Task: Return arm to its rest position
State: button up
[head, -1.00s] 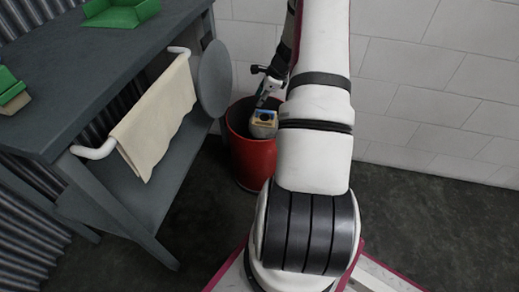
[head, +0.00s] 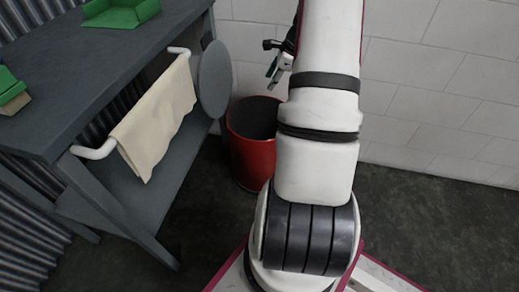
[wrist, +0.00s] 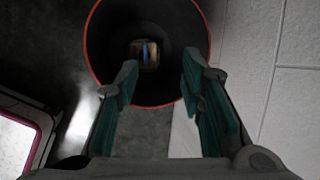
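My gripper (wrist: 158,92) is open and empty in the wrist view, its two green-padded fingers apart. It points down toward the red bin, whose rim (wrist: 93,72) and dark inside fill the upper middle of that view. A small tan and blue object (wrist: 150,55) lies at the bottom of the bin. In the head view the gripper (head: 277,72) shows small, above and to the right of the red bin (head: 252,160), partly hidden by my white arm. The bin's inside is dark in the head view and the object in it cannot be seen there.
A grey workbench (head: 95,75) stands at the left with a green tray (head: 121,13), a green-topped item (head: 10,92) and a cream towel (head: 158,115) on a white rail. A white block wall (head: 440,80) stands behind. Dark floor (head: 430,215) is free at the right.

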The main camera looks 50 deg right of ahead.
jog(key=shift+s+r, duration=0.25)
jog(key=shift+r, duration=0.3)
